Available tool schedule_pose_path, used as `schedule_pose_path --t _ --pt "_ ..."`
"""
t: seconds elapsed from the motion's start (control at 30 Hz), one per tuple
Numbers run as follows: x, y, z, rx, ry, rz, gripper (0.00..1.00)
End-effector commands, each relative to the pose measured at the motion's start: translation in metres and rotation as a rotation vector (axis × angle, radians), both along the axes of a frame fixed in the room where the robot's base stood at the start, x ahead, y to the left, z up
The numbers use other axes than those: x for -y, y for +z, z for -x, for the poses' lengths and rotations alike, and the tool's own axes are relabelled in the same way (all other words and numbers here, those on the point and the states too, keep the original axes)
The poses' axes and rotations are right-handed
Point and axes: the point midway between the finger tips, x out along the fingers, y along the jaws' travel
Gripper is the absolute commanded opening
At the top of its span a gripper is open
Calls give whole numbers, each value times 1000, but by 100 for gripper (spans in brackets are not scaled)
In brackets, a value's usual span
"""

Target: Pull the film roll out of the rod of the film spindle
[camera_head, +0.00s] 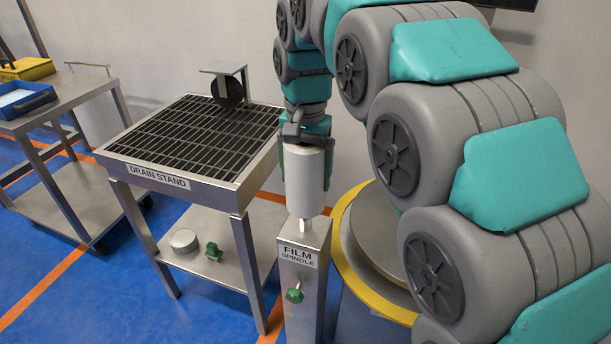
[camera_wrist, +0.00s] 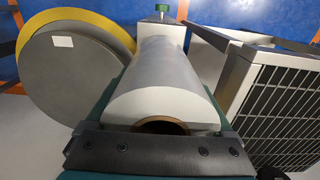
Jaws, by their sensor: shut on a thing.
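The film roll (camera_head: 304,183) is a pale grey-white upright cylinder above the film spindle (camera_head: 302,272), a square metal post with a label and a green knob. A short pale length of the rod (camera_head: 306,226) shows between the roll's lower end and the post top. My gripper (camera_head: 305,160) comes from above and is shut on the roll, one finger on each side. In the wrist view the roll (camera_wrist: 172,78) lies between my teal fingers, its brown core opening facing the camera. How far the rod reaches inside the roll is hidden.
The drain stand (camera_head: 170,180), with a dark grate and a black reel (camera_head: 228,90) under a metal bracket, is close on the left. A yellow-rimmed round base (camera_head: 345,245) is close on the right. A cart (camera_head: 60,105) with trays stands far left.

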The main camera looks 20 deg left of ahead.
Motion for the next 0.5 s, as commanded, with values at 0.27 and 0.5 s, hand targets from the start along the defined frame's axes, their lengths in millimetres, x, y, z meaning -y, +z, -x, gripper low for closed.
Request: schedule_pose_path --t 0.27,0.5 --pt "0 16 -1 2 0 -2 0" --pt "0 29 0 1 0 0 0"
